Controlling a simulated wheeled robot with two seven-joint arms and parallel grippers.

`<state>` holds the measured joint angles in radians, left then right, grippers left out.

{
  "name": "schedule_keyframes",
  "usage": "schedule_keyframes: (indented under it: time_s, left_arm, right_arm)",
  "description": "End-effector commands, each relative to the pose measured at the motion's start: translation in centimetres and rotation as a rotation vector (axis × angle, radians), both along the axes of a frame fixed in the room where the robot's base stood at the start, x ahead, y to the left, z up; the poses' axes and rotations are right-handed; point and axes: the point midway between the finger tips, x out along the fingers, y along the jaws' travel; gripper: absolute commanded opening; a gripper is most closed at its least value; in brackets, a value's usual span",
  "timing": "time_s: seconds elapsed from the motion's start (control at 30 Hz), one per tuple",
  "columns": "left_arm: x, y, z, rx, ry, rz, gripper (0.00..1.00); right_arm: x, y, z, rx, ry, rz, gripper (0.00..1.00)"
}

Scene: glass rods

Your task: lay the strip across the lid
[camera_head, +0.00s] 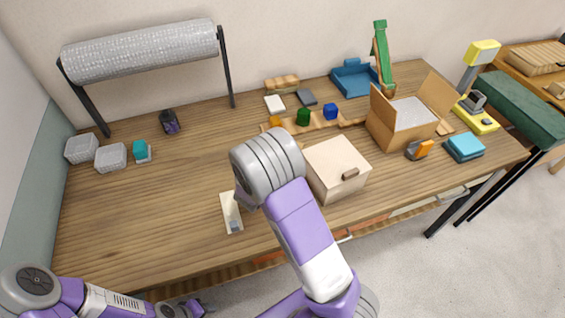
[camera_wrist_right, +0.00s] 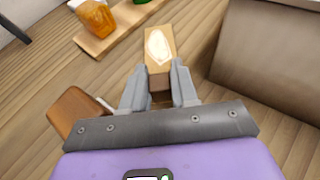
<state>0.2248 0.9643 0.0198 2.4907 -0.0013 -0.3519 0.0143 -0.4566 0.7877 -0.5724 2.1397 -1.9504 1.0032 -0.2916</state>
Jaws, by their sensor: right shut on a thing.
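My right gripper (camera_wrist_right: 159,88) is shut on a tan strip-like piece (camera_wrist_right: 158,60) with a whitish oval patch, which sticks out beyond the fingertips in the right wrist view. In the head view my right arm hides this gripper and the piece. A cream box (camera_head: 338,158) with a flat, closed top and a brown handle stands just right of my right arm. Its shaded side (camera_wrist_right: 268,65) seems to fill the right of the wrist view. No separate lid is clearly seen. My left gripper (camera_head: 188,307) is low at the front edge, too small to read.
An open carton (camera_head: 392,136) stands right of the cream box. A wooden board (camera_head: 345,122) with coloured pieces lies behind. A brown block (camera_wrist_right: 74,110) is left of my right gripper. A pale narrow card (camera_head: 231,213) lies left of my arm. The left front tabletop is clear.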

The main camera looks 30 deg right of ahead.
Motion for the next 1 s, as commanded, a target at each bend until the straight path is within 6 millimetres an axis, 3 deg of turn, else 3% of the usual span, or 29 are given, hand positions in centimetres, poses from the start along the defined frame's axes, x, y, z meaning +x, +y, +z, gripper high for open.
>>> schedule_keyframes:
  time_s: [0.07, 0.1, 0.27, 0.63, 1.0]
  left_arm:
    - [0.0, 0.0, -0.4, 0.000, 0.000, 0.000, 0.49]
    - [0.0, 0.0, -0.4, 0.000, 0.000, 0.000, 0.49]
    - [0.0, 0.0, -0.3, 0.000, 0.000, 0.000, 0.49]
    - [0.0, 0.0, 0.2, 0.000, 0.000, 0.000, 0.49]
    - [0.0, 0.0, 1.6, 0.000, 0.000, 0.000, 0.49]
  right_arm:
    - [0.0, 0.0, -0.4, 0.000, 0.000, 0.000, 0.00]
    - [0.0, 0.0, -0.4, 0.000, 0.000, 0.000, 0.31]
    - [0.0, 0.0, -0.3, 0.000, 0.000, 0.000, 0.54]
    - [0.0, 0.0, 0.3, 0.000, 0.000, 0.000, 0.54]
    - [-3.5, 6.0, 3.1, 0.001, 0.000, 0.004, 0.54]
